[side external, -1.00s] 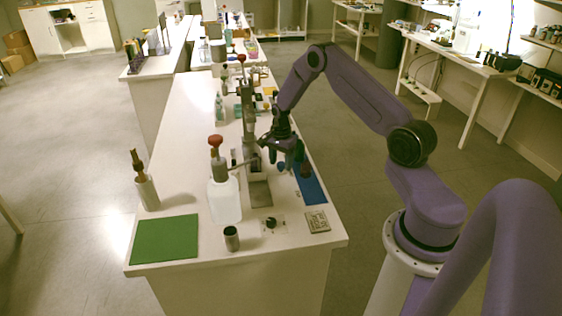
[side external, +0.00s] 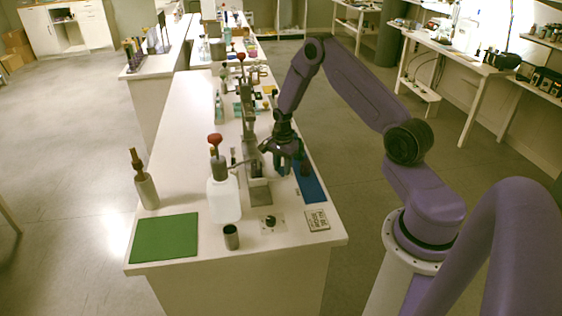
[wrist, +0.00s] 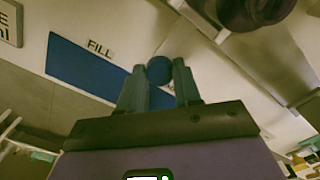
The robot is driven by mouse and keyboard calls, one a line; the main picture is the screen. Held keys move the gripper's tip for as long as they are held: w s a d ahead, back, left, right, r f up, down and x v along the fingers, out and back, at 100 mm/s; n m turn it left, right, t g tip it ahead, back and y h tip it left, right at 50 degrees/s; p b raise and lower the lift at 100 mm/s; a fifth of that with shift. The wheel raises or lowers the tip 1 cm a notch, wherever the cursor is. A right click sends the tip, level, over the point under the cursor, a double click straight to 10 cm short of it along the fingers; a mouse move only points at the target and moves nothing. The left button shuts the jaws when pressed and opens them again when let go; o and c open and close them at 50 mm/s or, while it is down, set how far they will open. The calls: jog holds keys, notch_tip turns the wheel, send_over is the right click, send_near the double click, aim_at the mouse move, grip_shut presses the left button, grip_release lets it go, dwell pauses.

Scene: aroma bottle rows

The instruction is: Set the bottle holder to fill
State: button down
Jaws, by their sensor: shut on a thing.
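My gripper (side external: 287,168) is low over the bench, beside the grey metal stand (side external: 250,130). In the wrist view its two fingers (wrist: 160,78) are shut on a round blue knob (wrist: 159,69). What the knob is attached to is mostly hidden, so I cannot tell the bottle holder's full shape. A blue strip (wrist: 78,63) with the label FILL (wrist: 100,48) beside it lies flat near the fingers. The strip also shows in the side view (side external: 312,188), right of my gripper. The stand's grey base (side external: 260,192) is left of it.
A white bottle (side external: 224,198) with a red-topped pump stands left of the base. A metal cup (side external: 231,237), a dial (side external: 270,221) and a small sign (side external: 317,220) are near the front edge. A green mat (side external: 164,238) and a brown-topped bottle (side external: 146,188) are at left.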

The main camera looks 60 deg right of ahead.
jog(key=s+a, duration=0.5)
jog(key=shift+s+a, duration=0.3)
jog(key=c, duration=0.8)
grip_release()
jog(key=shift+s, duration=0.1)
jog(key=shift+w+r, duration=0.2)
jog(key=shift+r, duration=0.4)
notch_tip(320, 180, up, 16)
jog(key=shift+r, duration=0.1)
